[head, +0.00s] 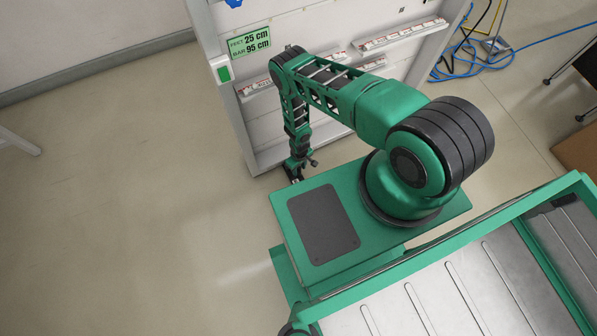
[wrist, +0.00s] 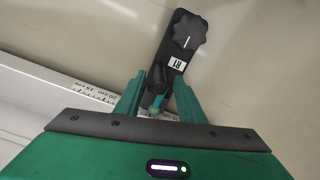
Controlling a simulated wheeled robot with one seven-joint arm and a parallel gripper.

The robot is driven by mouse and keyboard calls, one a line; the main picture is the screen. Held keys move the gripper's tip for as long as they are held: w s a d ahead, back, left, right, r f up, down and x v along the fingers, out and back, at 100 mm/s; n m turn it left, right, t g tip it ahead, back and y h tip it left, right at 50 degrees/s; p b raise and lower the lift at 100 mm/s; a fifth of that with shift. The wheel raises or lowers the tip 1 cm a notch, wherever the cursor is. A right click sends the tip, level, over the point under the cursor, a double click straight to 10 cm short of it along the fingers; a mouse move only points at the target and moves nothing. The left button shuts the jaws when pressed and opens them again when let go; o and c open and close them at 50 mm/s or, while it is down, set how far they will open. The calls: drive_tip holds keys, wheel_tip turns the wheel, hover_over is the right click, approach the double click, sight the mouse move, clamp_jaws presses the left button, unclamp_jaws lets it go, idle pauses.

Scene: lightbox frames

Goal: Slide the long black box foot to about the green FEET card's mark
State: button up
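The green FEET card (head: 249,41) reads FEET 25 cm and BAR 95 cm and is on the white frame in the head view. The long black box foot (wrist: 177,61) has a star knob (wrist: 188,30) and a white label in the wrist view. A dark round post (wrist: 155,78) stands up near its lower end. My gripper (wrist: 160,85) has its green fingers on either side of the foot's near part. Whether both fingers press on it is unclear. In the head view my gripper (head: 294,172) is low beside the frame's lower edge, and the foot is mostly hidden there.
A pale rail with a printed scale (wrist: 95,92) runs left of the foot in the wrist view. Ruled strips (head: 400,34) are on the white frame in the head view. Blue cables (head: 465,62) lie at the upper right. Open floor (head: 130,190) lies to the left.

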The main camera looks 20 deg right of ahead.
drive_tip(key=shift+f, duration=1.55)
drive_tip(key=shift+d, duration=0.1)
clamp_jaws()
